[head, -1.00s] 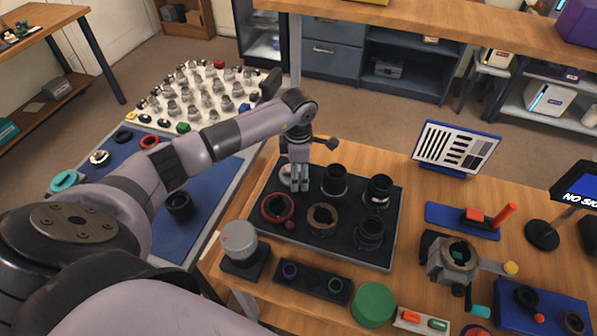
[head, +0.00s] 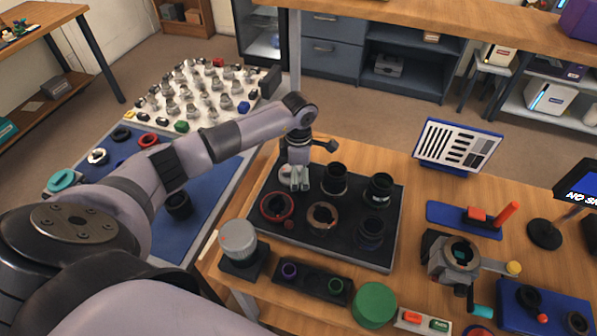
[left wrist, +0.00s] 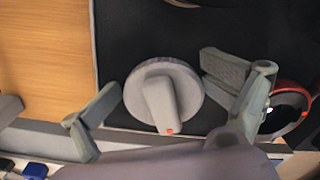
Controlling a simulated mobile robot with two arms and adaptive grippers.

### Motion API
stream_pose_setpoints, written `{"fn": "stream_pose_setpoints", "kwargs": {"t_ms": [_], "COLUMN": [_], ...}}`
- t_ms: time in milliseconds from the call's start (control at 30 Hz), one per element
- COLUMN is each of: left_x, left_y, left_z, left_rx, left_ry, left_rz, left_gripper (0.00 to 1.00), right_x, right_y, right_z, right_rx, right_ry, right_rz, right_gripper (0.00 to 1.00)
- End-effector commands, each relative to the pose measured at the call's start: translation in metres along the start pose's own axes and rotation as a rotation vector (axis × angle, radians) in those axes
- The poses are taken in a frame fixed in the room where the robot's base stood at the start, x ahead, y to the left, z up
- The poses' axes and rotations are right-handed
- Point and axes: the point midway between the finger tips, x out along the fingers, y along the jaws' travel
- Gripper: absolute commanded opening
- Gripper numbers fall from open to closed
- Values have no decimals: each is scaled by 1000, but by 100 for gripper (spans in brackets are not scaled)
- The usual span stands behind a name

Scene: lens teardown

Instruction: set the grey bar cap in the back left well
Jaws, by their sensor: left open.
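The grey bar cap (left wrist: 180,83) is a round grey disc with a raised bar and an orange mark at the bar's end. It lies flat at the back left of the black tray (head: 262,228); its disc hides the well beneath, so I cannot tell how deep it sits. My left gripper (head: 295,186) is over it, pointing down. In the left wrist view my left gripper (left wrist: 162,88) is open, one finger on either side of the cap, close to its rim. My right gripper is not in view.
The tray's other wells hold a red-ringed part (head: 277,207), a brown ring (head: 322,217) and several black lens barrels (head: 334,180). Another grey cap (head: 238,238) tops a black stand at the front left. A green disc (head: 374,304) stands in front.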

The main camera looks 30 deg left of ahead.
Motion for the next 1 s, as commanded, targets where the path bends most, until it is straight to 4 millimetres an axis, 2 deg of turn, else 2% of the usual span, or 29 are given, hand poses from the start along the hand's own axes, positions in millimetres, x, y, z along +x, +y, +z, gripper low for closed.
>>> {"fn": "stream_pose_setpoints", "kwargs": {"t_ms": [300,433,800,1000], "left_x": [-2,-12,-87,-114], "left_y": [0,2,1,0], "left_z": [0,0,1,1], "left_rx": [1,0,2,2], "left_ry": [-1,-3,-3,-2], "left_rz": [1,4,6,2], "left_gripper": [89,89,89,89], "right_x": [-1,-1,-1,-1], "right_y": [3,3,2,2], "right_z": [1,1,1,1], "right_rx": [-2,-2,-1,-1], "right_ry": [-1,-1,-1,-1], "right_rz": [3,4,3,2], "right_gripper": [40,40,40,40]}}
